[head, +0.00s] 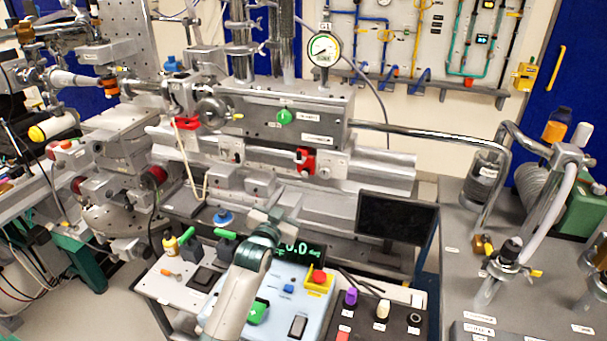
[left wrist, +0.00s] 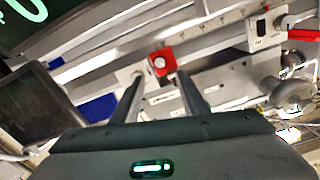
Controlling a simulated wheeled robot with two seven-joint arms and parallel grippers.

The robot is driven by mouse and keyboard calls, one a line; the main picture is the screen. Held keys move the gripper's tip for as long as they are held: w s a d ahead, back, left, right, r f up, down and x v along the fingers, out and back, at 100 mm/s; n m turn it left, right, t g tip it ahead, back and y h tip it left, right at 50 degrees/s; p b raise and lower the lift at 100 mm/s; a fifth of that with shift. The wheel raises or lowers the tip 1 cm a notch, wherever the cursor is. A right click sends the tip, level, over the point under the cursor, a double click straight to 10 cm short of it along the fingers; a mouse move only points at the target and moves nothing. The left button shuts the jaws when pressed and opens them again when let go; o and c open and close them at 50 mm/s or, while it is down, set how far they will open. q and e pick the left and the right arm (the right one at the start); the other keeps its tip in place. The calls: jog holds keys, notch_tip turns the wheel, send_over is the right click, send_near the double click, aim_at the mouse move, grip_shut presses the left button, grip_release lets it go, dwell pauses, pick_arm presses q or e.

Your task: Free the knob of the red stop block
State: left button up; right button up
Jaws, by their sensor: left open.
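The red stop block (head: 306,161) sits on the rail along the front of the grey bench machine, with a pale knob (head: 299,156) on its face. In the left wrist view the red block (left wrist: 163,66) with its round silver knob (left wrist: 158,62) shows just beyond and between the fingertips. My left gripper (head: 268,213) is in front of and below the block in the head view, apart from it. Its two fingers (left wrist: 160,76) are spread in the left wrist view, with nothing held. My right gripper is in neither view.
A second red part (head: 185,123) is further left on the machine. Below my left arm is a control panel with a yellow-framed red button (head: 319,279) and a green-digit display (head: 303,250). A dark monitor (head: 396,220) stands to the right. A long metal pipe (head: 430,132) runs rightwards.

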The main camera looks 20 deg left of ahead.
aim_at(304, 174)
pick_arm(q)
jog(key=w+p, duration=0.2)
jog(key=w, duration=0.9)
jog(key=shift+w+d, duration=0.15)
jog(key=shift+d, duration=0.05)
grip_shut()
jog(key=shift+n, duration=0.4)
jog(key=n+b, duration=0.1)
jog(key=n, duration=0.8)
jog(key=shift+b, duration=0.35)
